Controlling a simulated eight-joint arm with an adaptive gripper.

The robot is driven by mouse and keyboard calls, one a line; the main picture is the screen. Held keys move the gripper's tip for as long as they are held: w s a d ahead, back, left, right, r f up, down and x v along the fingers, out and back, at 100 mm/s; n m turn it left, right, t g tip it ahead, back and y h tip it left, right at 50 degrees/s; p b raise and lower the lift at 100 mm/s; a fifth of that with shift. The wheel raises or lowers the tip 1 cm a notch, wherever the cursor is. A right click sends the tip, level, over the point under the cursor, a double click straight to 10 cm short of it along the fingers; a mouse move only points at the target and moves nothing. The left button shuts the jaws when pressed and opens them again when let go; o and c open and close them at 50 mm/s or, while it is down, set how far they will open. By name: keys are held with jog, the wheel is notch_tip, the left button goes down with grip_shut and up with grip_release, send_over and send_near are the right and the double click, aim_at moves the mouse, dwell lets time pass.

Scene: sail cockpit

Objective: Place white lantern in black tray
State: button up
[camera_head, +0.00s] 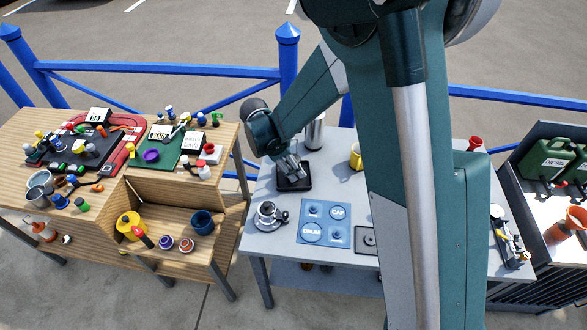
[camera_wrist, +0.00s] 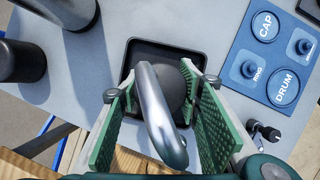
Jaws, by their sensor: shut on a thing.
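The black tray (camera_head: 296,186) is a small square tray on the grey table, and it also shows in the wrist view (camera_wrist: 165,47). My gripper (camera_head: 291,170) is directly over the tray, pointing down. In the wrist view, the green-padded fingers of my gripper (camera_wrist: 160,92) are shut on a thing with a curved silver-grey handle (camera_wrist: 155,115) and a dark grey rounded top. I take it for the lantern, though it looks grey rather than white here. Its lower part is hidden, so I cannot tell whether it touches the tray floor.
A blue board (camera_head: 325,222) with CAP and DRUM labels lies right of the tray. The crowded wooden bench (camera_head: 150,205) is at left.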

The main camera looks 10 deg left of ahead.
jog(key=shift+f, duration=0.2)
jog(key=shift+f, duration=0.15)
jog(key=o, duration=0.9)
jog(key=shift+o, duration=0.2)
jog(key=shift+r, duration=0.2)
jog(key=v, duration=1.2)
jog(key=shift+p, duration=0.4)
jog(key=shift+d, duration=0.15)
